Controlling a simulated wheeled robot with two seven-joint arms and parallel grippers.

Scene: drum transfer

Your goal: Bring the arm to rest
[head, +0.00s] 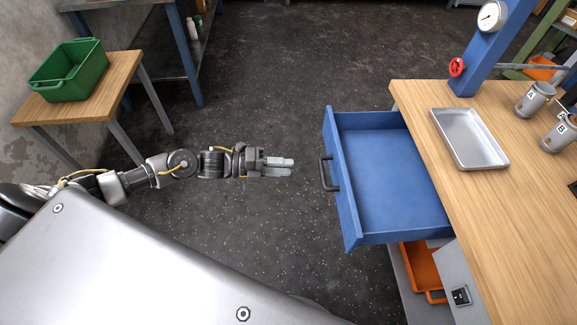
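My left arm reaches in from the left over the open floor. Its gripper (279,166) points right, and its two fingers lie close together with nothing seen between them. It is a short way left of the black handle (325,173) of a blue drawer (385,170), not touching it. The drawer is pulled out from the wooden workbench (505,235), and its inside looks empty. My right gripper is not in view.
A metal tray (468,138) and grey canisters marked A (534,99) and B (558,133) stand on the workbench. An orange bin (422,270) sits below the drawer. A green crate (69,73) stands on a small table (90,97) at left. The middle floor is clear.

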